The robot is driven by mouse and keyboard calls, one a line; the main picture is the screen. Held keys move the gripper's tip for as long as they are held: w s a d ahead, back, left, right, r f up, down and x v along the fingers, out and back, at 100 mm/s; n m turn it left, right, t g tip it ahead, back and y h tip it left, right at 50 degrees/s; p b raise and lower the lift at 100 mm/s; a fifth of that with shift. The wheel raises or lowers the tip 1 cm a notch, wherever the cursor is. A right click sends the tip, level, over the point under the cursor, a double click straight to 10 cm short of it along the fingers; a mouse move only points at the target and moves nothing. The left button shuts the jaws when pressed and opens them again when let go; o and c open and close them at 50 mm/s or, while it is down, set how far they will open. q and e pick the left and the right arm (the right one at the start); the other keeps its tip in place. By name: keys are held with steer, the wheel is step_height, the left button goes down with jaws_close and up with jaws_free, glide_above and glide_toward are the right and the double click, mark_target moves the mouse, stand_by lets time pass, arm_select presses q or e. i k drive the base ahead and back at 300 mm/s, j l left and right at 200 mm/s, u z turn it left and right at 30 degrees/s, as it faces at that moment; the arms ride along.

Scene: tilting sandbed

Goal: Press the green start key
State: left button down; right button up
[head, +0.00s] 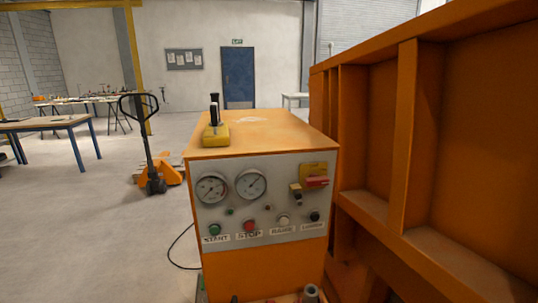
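The green start key (214,230) is a round button at the lower left of the grey control panel (262,207), above a label reading START. The panel is on the front of an orange cabinet (262,262). To the right are a red stop key (249,226), a pale key (283,220) and a black key (315,216). Two round gauges sit above, the left gauge (211,189) over the start key. Nothing covers the start key. I cannot tell whether it is pressed in. Neither of my grippers is in view.
A yellow lever block (216,134) stands on the cabinet top. A large orange ribbed wall (430,150) rises close on the right. A pallet jack (158,178) and a table (45,124) stand back left. A black cable lies on the floor, left of the cabinet.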

mark_target(214, 230)
steer(key=k+z, duration=0.15)
steer(key=k, duration=0.5)
steer(key=z, duration=1.95)
steer(key=k+j, duration=0.35)
steer(key=j, duration=0.2)
steer(key=k+j, duration=0.75)
steer(key=j, duration=0.3)
